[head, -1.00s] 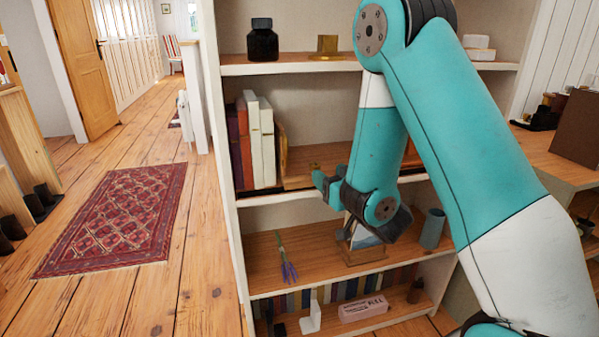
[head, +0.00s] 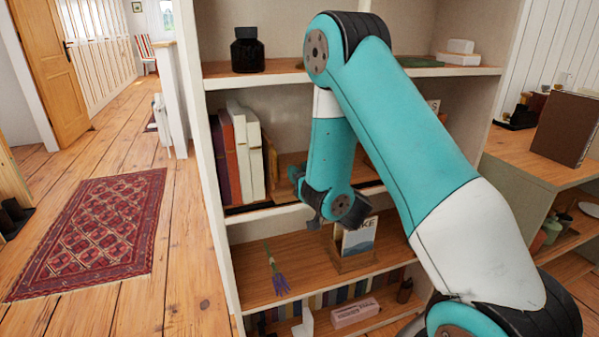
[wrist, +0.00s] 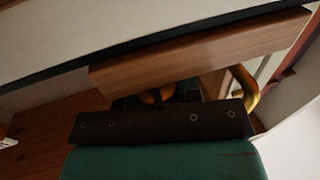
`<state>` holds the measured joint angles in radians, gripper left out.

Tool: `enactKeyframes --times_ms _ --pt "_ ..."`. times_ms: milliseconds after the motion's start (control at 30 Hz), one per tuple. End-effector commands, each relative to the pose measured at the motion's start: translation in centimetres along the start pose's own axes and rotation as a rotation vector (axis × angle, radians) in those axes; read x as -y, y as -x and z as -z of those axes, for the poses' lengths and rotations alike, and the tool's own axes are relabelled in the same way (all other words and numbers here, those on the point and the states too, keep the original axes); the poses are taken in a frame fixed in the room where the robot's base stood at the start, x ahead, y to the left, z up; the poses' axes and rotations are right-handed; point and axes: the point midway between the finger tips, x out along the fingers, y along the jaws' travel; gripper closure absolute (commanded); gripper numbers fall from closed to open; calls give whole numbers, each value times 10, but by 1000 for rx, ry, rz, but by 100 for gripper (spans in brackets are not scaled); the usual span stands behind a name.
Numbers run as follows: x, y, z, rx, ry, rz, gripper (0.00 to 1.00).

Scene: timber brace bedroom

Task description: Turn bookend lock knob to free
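The books (head: 240,153) stand upright at the left of the middle shelf, with a thin brown upright piece (head: 271,166), possibly the bookend, at their right end. I cannot make out the lock knob for certain in the head view. My gripper (head: 297,178) is at the middle shelf, right of this piece, largely hidden by my wrist. In the wrist view, a dark riveted plate of my gripper (wrist: 160,122) crosses the middle. Beyond it are a wooden slab (wrist: 200,52) and a curved brass-coloured part (wrist: 248,92). The fingertips are hidden, so their opening does not show.
The upper shelf (head: 285,78) holds a dark jar (head: 247,50). The lower shelf (head: 250,281) holds a lavender sprig (head: 277,275) and a propped picture book (head: 357,238). A side desk (head: 520,150) stands at right. The rug (head: 95,230) and floor at left are clear.

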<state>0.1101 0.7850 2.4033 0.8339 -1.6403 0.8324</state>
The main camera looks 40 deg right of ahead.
Motion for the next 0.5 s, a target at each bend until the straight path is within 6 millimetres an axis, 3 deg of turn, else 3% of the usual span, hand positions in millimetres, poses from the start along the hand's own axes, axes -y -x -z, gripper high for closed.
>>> enactKeyframes --times_ms 100,500 --pt "0 0 0 0 0 0 93" --pt "2 -4 9 -1 4 73 93"
